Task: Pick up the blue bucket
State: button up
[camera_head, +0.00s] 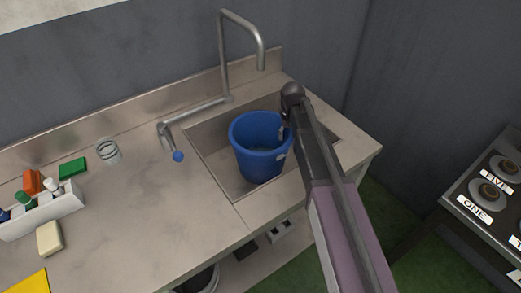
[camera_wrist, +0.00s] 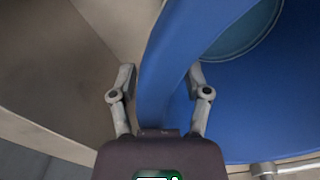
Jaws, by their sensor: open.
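The blue bucket (camera_head: 257,163) stands in the metal sink, below the tap. In the wrist view the bucket (camera_wrist: 152,65) fills much of the picture, with its rim and wall running between my two fingers. My gripper (camera_wrist: 161,82) is open, one finger on each side of the wall: the right one on the inner side, the left one on the outer side. Whether either finger touches the wall I cannot tell. In the head view my gripper (camera_head: 284,143) is at the right side of the bucket's rim, partly hidden by my arm.
A white caddy (camera_head: 45,214), sponge (camera_head: 49,238) and glass jar (camera_head: 109,152) stand on the left counter. A labelled panel (camera_head: 490,190) is at right.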

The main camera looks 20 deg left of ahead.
grip_shut()
jog(key=shift+r, duration=0.15)
dwell(0.4)
notch_tip(320, 180, up, 10)
jog(key=p, duration=1)
jog(key=shift+f, duration=0.2)
dwell(0.6)
